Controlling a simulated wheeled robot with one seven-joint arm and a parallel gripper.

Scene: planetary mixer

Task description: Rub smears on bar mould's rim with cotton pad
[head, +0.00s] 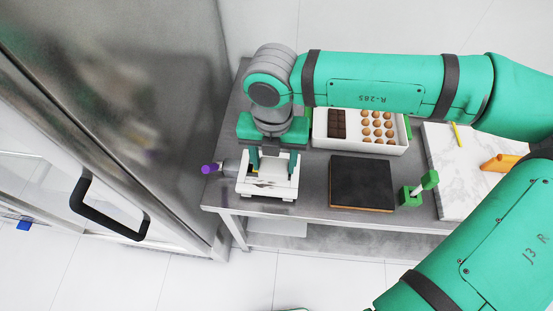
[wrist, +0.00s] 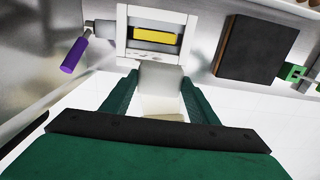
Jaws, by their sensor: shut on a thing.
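My gripper (wrist: 160,76) is shut on a pale, whitish pad (wrist: 161,79), which spans the space between the two green fingers. The bar mould (wrist: 122,32) is a white square frame with a yellow block inside, seen ahead of the fingertips in the wrist view. Small dark marks show on its near rim, close to the pad. In the head view my gripper (head: 273,162) hangs over the white mould (head: 265,193), and the fingers hide part of it. I cannot tell whether the pad touches the rim.
A white tray (head: 360,146) holds a chocolate bar and round sweets. A marble board (head: 450,195) is farther right. A steel cabinet stands left.

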